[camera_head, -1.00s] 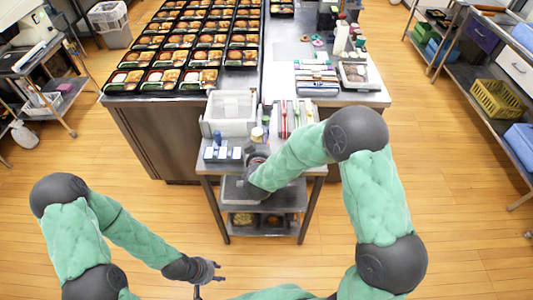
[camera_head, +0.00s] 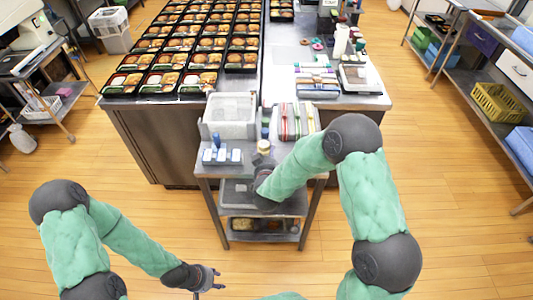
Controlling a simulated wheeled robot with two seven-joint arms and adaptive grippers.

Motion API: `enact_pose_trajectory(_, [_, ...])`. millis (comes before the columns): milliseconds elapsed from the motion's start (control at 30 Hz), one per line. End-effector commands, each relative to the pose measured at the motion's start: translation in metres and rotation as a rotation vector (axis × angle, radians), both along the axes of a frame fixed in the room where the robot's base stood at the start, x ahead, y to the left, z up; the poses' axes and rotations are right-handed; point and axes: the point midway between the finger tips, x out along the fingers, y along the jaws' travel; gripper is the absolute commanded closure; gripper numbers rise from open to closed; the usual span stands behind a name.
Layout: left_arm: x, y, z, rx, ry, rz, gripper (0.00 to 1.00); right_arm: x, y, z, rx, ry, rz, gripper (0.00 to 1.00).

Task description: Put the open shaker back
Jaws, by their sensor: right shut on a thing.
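My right gripper (camera_head: 264,172) is over the front part of the small metal cart (camera_head: 206,171), seen mostly from behind. It is shut on the open shaker; the grip itself is mostly hidden by the gripper and wrist. A small pale-topped jar shape (camera_head: 263,146) shows just beyond the gripper, at the cart's middle; I cannot tell whether this is the held shaker or another one. My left gripper (camera_head: 213,279) is low over the floor, left of the cart, with its fingers apart and empty.
On the cart are a clear bin (camera_head: 231,113), a holder with blue-and-white items (camera_head: 221,156) and a striped stack (camera_head: 298,121). A blue-capped item (camera_head: 265,133) stands behind the jar shape. The long counter (camera_head: 150,107) holds rows of filled bento trays.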

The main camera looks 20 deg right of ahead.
Motion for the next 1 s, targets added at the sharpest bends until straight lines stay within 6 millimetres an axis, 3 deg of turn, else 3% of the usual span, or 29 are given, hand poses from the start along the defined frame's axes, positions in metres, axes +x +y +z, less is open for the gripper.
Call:
enact_pose_trajectory(33, [0.0, 0.0, -0.001, 0.0, 0.0, 0.0, 0.6, 0.0, 0.0, -0.002, 0.0, 0.0, 0.0, 0.32])
enact_pose_trajectory(100, [0.0, 0.0, -0.001, 0.0, 0.0, 0.0, 0.6, 0.0, 0.0, -0.001, 0.0, 0.0, 0.0, 0.14])
enact_pose_trajectory(567, [0.0, 0.0, 0.004, 0.0, 0.0, 0.0, 0.6, 0.0, 0.0, 0.004, 0.0, 0.0, 0.0, 0.14])
enact_pose_trajectory(1000, [0.0, 0.0, 0.02, 0.0, 0.0, 0.0, 0.6, -0.074, 0.022, 0.028, -0.001, -0.001, 0.004, 0.14])
